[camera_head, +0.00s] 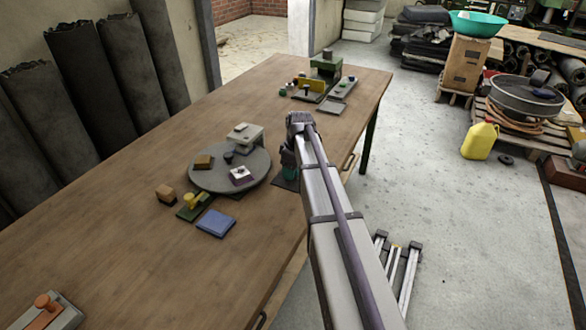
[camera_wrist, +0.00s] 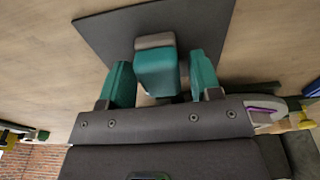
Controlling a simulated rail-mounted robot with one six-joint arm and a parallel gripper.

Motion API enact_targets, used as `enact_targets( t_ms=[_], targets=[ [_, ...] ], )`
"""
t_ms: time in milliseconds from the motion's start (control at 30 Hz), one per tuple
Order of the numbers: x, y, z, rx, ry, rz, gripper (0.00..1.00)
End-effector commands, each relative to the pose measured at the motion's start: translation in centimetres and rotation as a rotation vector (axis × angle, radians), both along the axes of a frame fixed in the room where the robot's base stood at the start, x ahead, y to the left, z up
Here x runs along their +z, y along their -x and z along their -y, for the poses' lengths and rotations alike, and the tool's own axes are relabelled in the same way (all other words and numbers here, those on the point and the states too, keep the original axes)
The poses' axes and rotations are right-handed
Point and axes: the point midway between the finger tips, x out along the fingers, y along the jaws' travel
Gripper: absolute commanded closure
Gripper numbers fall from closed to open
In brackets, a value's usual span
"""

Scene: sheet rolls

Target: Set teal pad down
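In the wrist view a teal block with a grey-brown end, which looks like the teal pad (camera_wrist: 157,72), sits between the two teal-faced fingers of my gripper (camera_wrist: 163,80). A narrow dark gap shows on its right side; its left side meets or overlaps the left finger in the picture. Whether the fingers press on it is not clear. A dark flat mat (camera_wrist: 105,35) lies beneath on the wooden table. In the head view my gripper (camera_head: 290,165) is low at the table's right edge, over the dark mat (camera_head: 284,184). My arm hides much of it there.
A round grey turntable (camera_head: 255,172) with small blocks stands left of my gripper. A blue pad (camera_head: 216,223) and a yellow-knobbed green piece (camera_head: 193,204) lie nearer. A green fixture (camera_head: 325,68) stands at the far end. The near table (camera_head: 130,255) is mostly bare.

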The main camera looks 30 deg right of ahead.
Motion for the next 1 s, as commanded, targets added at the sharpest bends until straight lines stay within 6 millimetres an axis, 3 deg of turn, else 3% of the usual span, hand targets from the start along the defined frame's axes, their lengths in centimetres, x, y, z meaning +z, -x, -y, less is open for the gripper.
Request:
enact_targets(
  t_ms=[367, 467, 800, 1000],
  targets=[
    [0.7, 0.0, 0.0, 0.000, 0.000, 0.000, 0.37],
    [2.3, 0.1, 0.1, 0.000, 0.000, 0.000, 0.37],
    [11.0, 0.9, 0.7, 0.000, 0.000, 0.000, 0.37],
    [12.6, 1.2, 0.9, -0.001, 0.000, 0.000, 0.37]
  ],
)
